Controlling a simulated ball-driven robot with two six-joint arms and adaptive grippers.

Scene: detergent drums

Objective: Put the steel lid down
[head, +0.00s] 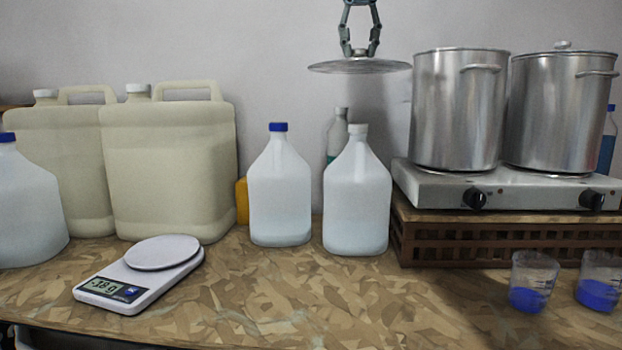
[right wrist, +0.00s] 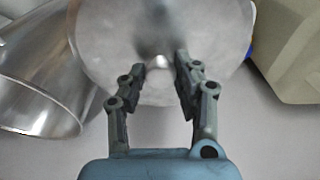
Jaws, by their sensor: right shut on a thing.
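The steel lid (head: 357,67) hangs level in the air in the head view, left of the open pot and above the white-capped jug. My right gripper (head: 360,52) comes from above and is shut on the lid's knob. In the right wrist view the lid (right wrist: 215,30) fills the top middle, and the fingers (right wrist: 166,65) close around its knob (right wrist: 159,63). The left pot (head: 456,110) stands without a lid on the hot plate. My left gripper is not in view.
The right pot (head: 560,112) wears its lid on the hot plate (head: 520,190), which sits on a brown crate (head: 480,240). Jugs (head: 280,190) (head: 357,195), canisters (head: 168,165), a scale (head: 140,275) and beakers (head: 532,280) (head: 599,280) stand on the table. The front middle of the table (head: 380,300) is clear.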

